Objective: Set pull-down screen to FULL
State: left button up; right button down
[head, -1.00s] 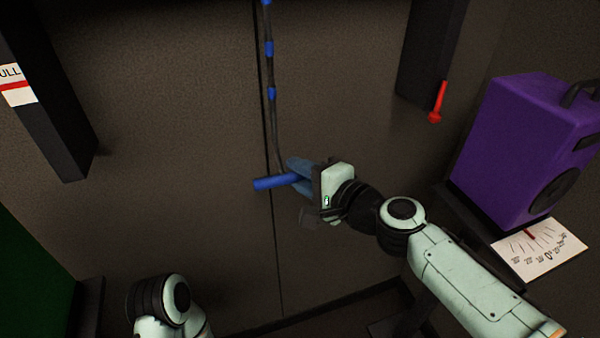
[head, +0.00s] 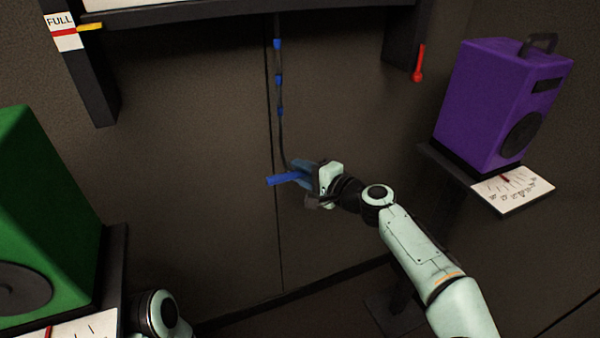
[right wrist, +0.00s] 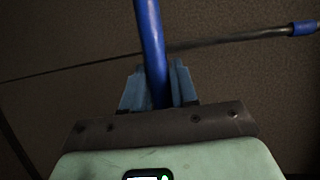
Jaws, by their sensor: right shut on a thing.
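The pull-down screen's white sheet (head: 150,3) and dark bottom bar (head: 230,12) show at the top of the head view. A yellow pointer (head: 90,27) at the bar's left end is about level with the red line of the FULL label (head: 62,30). A dark cord with blue beads (head: 279,80) runs down from the bar to a blue handle (head: 277,181). My right gripper (head: 298,174) is shut on this handle. In the right wrist view, the handle (right wrist: 150,35) stands between the fingers (right wrist: 157,88). My left gripper is out of view.
A purple speaker (head: 485,110) stands on a shelf at right, above a white dial card (head: 515,190). A red lever (head: 419,62) hangs on the right post. A green speaker (head: 45,210) stands at left. The wall around the cord is clear.

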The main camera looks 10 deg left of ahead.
jog(key=shift+f, duration=0.15)
jog(key=c, duration=1)
grip_release()
jog(key=shift+s+d+r, duration=0.2)
jog(key=shift+s+d, duration=0.1)
jog(key=shift+d, duration=0.25)
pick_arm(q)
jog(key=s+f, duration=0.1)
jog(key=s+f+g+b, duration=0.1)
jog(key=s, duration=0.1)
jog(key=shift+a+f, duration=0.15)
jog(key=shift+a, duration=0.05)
pick_arm(e)
jog(key=v, duration=1.2)
